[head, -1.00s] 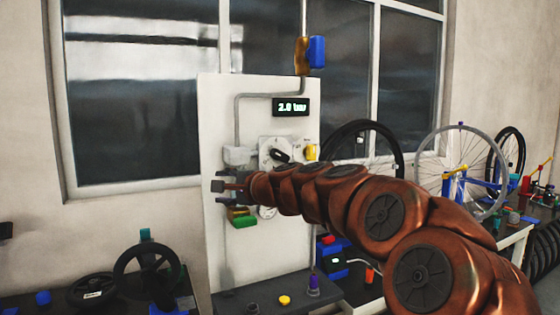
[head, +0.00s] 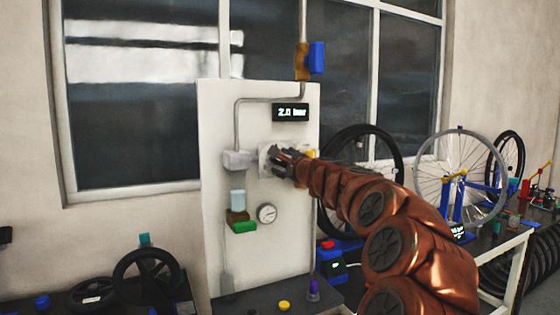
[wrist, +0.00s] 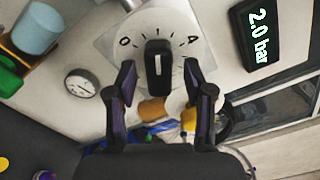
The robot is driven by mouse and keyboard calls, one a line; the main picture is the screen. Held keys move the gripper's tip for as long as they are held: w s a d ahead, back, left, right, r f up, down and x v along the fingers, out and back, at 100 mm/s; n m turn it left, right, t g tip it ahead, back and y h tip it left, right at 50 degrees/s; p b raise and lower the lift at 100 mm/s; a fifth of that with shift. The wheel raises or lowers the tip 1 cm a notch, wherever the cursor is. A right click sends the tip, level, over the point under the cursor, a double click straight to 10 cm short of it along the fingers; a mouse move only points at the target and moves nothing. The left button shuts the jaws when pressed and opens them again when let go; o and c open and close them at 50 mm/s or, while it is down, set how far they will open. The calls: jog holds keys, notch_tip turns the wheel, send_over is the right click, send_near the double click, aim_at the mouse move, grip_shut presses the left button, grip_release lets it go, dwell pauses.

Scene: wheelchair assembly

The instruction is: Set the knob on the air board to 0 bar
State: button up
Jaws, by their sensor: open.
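The air board (head: 215,130) stands upright in front of the window. Its black knob (wrist: 158,68) sits on a pale dial plate (wrist: 110,42) marked 0 at the left and 4 at the right. The white pointer line on the knob is between those marks, near mid-scale. The display (wrist: 258,35) reads 2.0 bar; it also shows in the head view (head: 291,112). My gripper (wrist: 160,80) is open, its fingers on either side of the knob, with no clear contact visible. In the head view my gripper (head: 280,160) covers most of the dial.
A grey pipe (head: 237,115) runs beside the display. Wheels (head: 460,175) stand on the bench at right.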

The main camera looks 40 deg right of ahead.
jog(key=shift+x, duration=0.9)
grip_shut()
